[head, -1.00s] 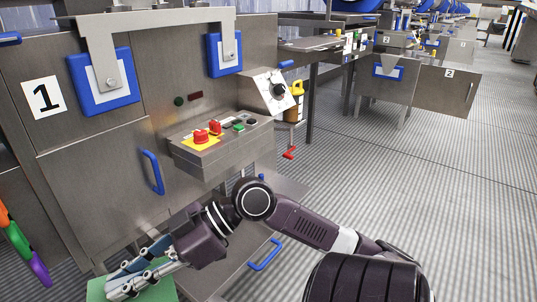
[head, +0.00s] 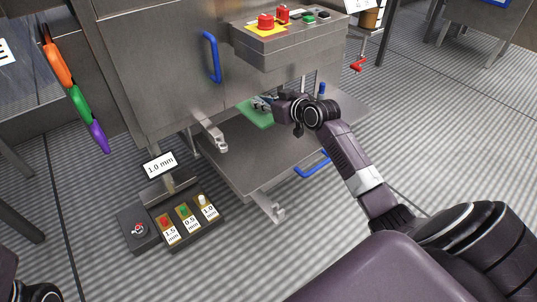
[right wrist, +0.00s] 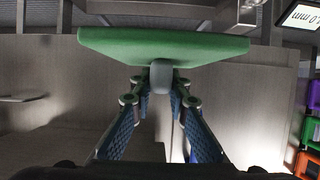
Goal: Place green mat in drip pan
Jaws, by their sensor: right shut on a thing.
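Whether the mat touches the pan is unclear. My left gripper is out of view.
A control box (head: 285,40) with red and green buttons overhangs the pan. A blue handle (head: 211,57) is on the machine's front, another (head: 312,166) by the pan's right side. Striped floor is open in front.

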